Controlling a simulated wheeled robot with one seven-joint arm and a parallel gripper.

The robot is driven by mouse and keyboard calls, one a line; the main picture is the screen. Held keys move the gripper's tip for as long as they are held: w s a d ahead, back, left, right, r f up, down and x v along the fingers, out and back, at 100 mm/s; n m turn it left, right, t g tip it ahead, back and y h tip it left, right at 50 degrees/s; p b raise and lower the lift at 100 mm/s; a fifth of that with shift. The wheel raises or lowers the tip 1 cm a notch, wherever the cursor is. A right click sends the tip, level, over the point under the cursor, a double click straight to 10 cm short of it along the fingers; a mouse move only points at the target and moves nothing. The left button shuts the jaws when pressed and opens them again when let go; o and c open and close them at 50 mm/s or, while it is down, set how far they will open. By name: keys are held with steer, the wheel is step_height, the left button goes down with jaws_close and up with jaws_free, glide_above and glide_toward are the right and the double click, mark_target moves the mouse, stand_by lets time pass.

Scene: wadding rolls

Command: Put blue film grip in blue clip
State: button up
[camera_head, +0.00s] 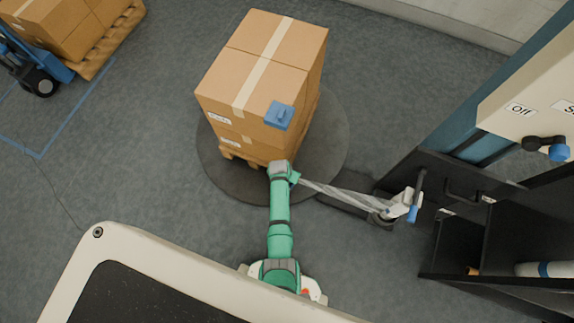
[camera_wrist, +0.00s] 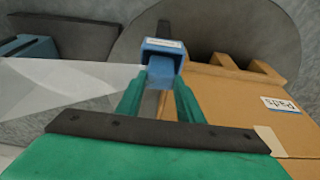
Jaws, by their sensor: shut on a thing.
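My gripper (camera_wrist: 161,80) is shut on the blue film grip (camera_wrist: 163,50), which shows between and beyond the green fingertips in the wrist view. Clear film (camera_wrist: 65,85) stretches from the grip to the left there. In the head view my gripper (camera_head: 292,177) is beside the lower front of the box stack, and the film (camera_head: 345,193) runs right to the wrapping machine. The grip itself is hidden or too small to tell there. The blue clip (camera_head: 279,115) sits at the near top edge of the stack, apart from my gripper.
The taped boxes (camera_head: 255,65) stand on a wooden pallet (camera_head: 228,153) on a dark round turntable (camera_head: 335,140). The machine's film carriage (camera_head: 400,205) and a dark shelf (camera_head: 480,245) are at right. Another loaded pallet (camera_head: 105,55) is at upper left.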

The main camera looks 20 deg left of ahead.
steer(key=shift+f, duration=0.6)
steer(key=o, duration=1)
steer(key=shift+o, duration=0.2)
steer(key=shift+r, duration=0.15)
